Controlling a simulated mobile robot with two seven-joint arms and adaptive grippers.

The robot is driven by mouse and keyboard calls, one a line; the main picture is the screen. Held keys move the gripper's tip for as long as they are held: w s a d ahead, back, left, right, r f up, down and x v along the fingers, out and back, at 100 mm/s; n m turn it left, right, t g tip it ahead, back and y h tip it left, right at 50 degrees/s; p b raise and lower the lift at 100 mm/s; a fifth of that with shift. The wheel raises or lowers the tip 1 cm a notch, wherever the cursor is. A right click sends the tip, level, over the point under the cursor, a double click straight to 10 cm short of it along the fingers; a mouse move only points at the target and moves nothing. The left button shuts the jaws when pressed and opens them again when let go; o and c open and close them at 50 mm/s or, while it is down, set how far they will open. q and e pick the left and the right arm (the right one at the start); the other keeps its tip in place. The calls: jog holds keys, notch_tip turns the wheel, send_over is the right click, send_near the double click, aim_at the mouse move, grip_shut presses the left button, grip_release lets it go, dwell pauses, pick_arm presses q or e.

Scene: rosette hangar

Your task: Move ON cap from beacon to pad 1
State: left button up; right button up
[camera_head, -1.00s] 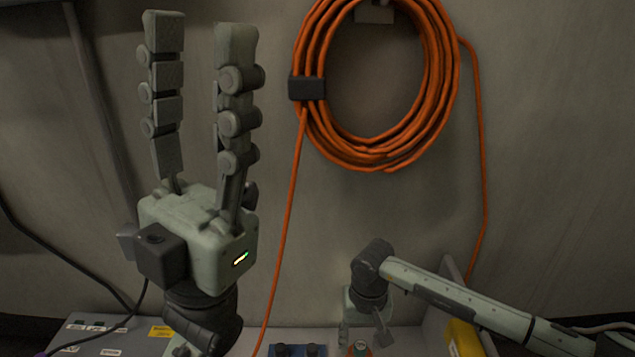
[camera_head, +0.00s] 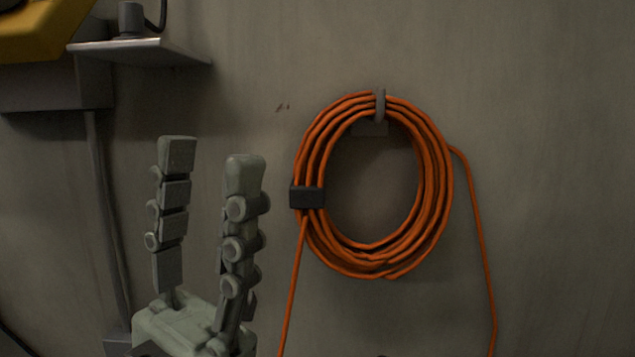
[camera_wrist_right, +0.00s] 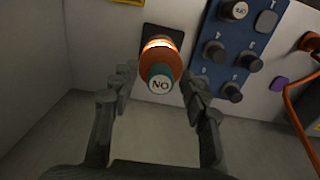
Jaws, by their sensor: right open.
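In the right wrist view, the ON cap (camera_wrist_right: 160,80) is a teal cap with a white face whose lettering appears upside down. It sits on the end of the orange beacon (camera_wrist_right: 158,60), which has a glowing band and a dark base. My right gripper (camera_wrist_right: 158,86) is open, with one finger on each side of the cap; I cannot tell whether they touch it. I cannot pick out pad 1. In the head view my left gripper (camera_head: 207,165) is open and empty, fingers pointing up, before the wall. The right gripper is not in the head view.
In the right wrist view, a blue panel (camera_wrist_right: 226,60) with several dark knobs stands right of the beacon. An orange cable (camera_wrist_right: 292,110) runs at the right edge. In the head view, an orange cable coil (camera_head: 436,190) hangs on the wall, and a shelf (camera_head: 150,50) juts out upper left.

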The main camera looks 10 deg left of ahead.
dwell(0.4)
grip_shut()
jog(key=shift+r, duration=0.1)
jog(key=shift+r+p, duration=1.4)
jog(key=shift+r, duration=1.5)
jog(key=s+a+f, duration=0.3)
jog(key=s+a, duration=0.1)
jog(key=a, duration=0.1)
jog(key=s+a+f, duration=0.3)
jog(key=s+a, duration=0.1)
jog(key=a, duration=0.1)
jog(key=s+a+f, duration=0.3)
jog(key=s+a, duration=0.2)
jog(key=shift+a+f, duration=0.25)
jog(key=shift+a, duration=0.1)
jog(key=shift+w+f, duration=0.1)
jog(key=shift+f, duration=2.6)
